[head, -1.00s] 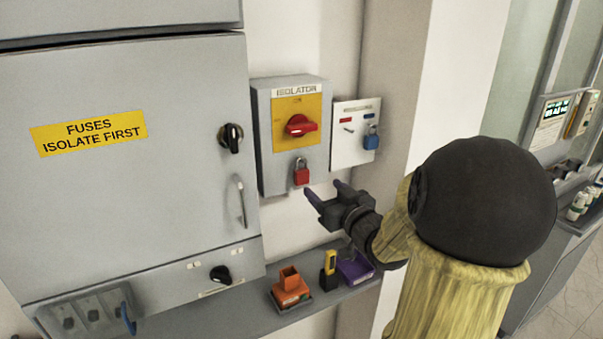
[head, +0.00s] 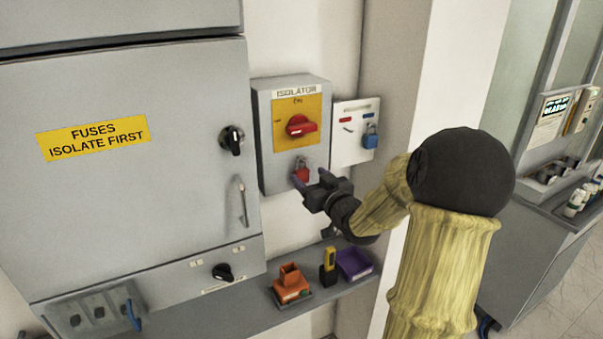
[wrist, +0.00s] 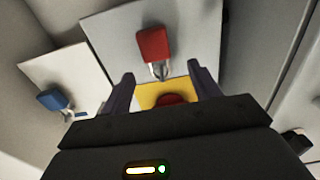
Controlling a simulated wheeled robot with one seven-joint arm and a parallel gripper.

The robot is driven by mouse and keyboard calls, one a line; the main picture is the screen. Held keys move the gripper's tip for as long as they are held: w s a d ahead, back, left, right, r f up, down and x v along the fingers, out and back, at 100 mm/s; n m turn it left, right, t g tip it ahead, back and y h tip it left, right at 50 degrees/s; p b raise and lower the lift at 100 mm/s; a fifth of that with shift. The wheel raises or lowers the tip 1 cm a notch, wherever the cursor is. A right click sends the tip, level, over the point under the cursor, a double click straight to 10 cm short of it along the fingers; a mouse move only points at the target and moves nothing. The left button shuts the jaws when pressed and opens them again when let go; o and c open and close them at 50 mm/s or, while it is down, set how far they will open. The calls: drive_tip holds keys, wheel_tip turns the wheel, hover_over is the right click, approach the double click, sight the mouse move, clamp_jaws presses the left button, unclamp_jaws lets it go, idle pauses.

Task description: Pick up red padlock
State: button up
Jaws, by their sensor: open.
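The red padlock (head: 301,171) hangs by its shackle at the bottom of the isolator's yellow panel in the head view. It also shows in the wrist view (wrist: 154,45), red body and metal shackle clear of the fingers. My gripper (head: 309,182) is open and empty just in front of and slightly below the padlock, and its fingers partly overlap it in the head view. In the wrist view the gripper's two fingers (wrist: 160,82) stand apart, with the shackle between their tips in the picture. I cannot tell whether a finger touches the padlock.
The isolator box (head: 263,145) has a red rotary handle (head: 300,125). A blue padlock (head: 370,140) hangs on the white board (head: 345,150) to its right. A shelf (head: 240,318) below holds an orange holder (head: 290,282), a yellow-black device (head: 328,262) and a purple tray (head: 355,265).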

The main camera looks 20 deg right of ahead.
sight(304, 171)
drive_tip(key=w+p, duration=0.1)
drive_tip(key=w, duration=0.3)
drive_tip(key=shift+f+p, duration=0.2)
drive_tip(key=shift+p, duration=0.1)
drive_tip(key=shift+c, duration=0.2)
drive_tip(key=c, duration=1.1)
